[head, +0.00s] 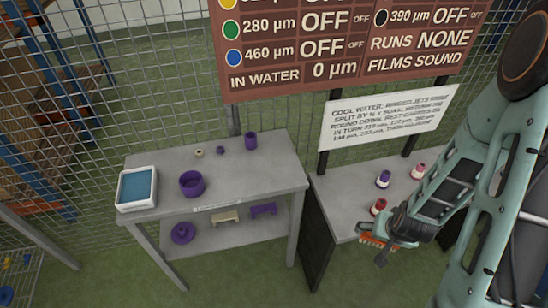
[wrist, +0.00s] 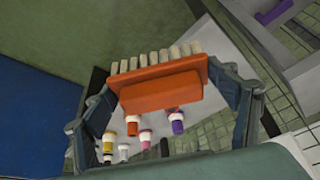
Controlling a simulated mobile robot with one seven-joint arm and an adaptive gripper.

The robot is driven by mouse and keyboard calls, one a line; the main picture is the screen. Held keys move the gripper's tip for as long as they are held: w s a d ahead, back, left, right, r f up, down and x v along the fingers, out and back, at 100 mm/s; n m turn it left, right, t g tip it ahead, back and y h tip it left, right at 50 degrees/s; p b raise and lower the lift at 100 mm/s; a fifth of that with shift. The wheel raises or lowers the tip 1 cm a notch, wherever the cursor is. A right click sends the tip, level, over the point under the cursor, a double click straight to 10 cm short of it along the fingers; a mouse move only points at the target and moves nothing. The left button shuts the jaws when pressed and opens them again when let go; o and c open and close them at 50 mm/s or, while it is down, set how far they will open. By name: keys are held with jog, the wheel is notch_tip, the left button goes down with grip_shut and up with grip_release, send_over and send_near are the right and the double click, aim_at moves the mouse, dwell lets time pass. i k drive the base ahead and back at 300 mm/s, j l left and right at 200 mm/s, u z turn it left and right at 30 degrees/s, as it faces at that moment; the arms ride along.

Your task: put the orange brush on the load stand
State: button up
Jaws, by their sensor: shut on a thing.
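The orange brush (wrist: 160,93) has an orange block and a row of pale bristles. It sits crosswise between the fingers of my gripper (wrist: 163,78), which is shut on it. In the head view, my gripper (head: 388,236) is at the front edge of the right grey table (head: 340,205), with the brush (head: 372,241) low in its jaws. The brush is held in the air, apart from the small bottles. No label marks the load stand, so I cannot tell which thing it is.
Red, purple and pink-capped bottles (head: 383,179) stand on the right table. The left grey table (head: 228,165) holds a blue-filled tray (head: 137,187), a purple bowl (head: 192,183) and small cups. Its lower shelf (head: 225,231) holds more pieces. Wire fencing and signs stand behind.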

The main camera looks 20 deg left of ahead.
aim_at(259, 173)
jog(key=j, duration=0.7)
jog(key=i+j, duration=0.15)
jog(key=j, duration=0.55)
